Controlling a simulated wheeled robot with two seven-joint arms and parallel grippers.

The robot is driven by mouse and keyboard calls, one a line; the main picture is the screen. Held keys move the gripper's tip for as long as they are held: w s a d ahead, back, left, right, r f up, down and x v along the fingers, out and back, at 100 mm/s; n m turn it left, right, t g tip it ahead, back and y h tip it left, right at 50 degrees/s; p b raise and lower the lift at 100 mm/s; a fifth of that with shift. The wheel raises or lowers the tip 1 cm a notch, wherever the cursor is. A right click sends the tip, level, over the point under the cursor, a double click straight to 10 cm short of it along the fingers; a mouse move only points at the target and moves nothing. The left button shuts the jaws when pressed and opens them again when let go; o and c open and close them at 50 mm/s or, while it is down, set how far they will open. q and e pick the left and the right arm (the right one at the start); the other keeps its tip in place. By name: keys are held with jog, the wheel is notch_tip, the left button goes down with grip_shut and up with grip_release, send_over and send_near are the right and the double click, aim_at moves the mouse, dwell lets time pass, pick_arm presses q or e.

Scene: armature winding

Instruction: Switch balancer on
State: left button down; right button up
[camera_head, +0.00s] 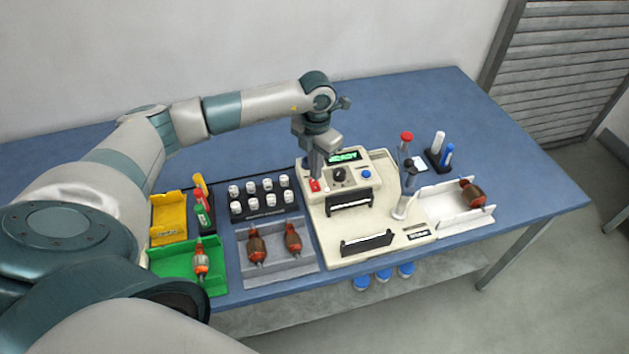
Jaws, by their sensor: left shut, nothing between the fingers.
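The balancer (330,221) is a cream machine on the blue table, with two black supports, a knob and a blue button on its panel. Its green display (345,156) is lit and seems to read READY. A red switch (315,186) sits at the panel's left. My left gripper (316,178) points down with its fingers shut and empty, right at the red switch. It partly hides the switch and the panel's left side; I cannot tell if it touches. My right gripper is not in view.
A grey tray (232,274) holds two armatures, left of the balancer. A green tray (216,283) holds one armature; a yellow tray (168,229) lies behind it. A black rack (262,212) holds several white parts. A white tray (440,208) with an armature stands at right.

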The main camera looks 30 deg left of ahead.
pick_arm(q)
jog(key=shift+r+p, duration=0.45)
jog(key=shift+r, duration=0.8)
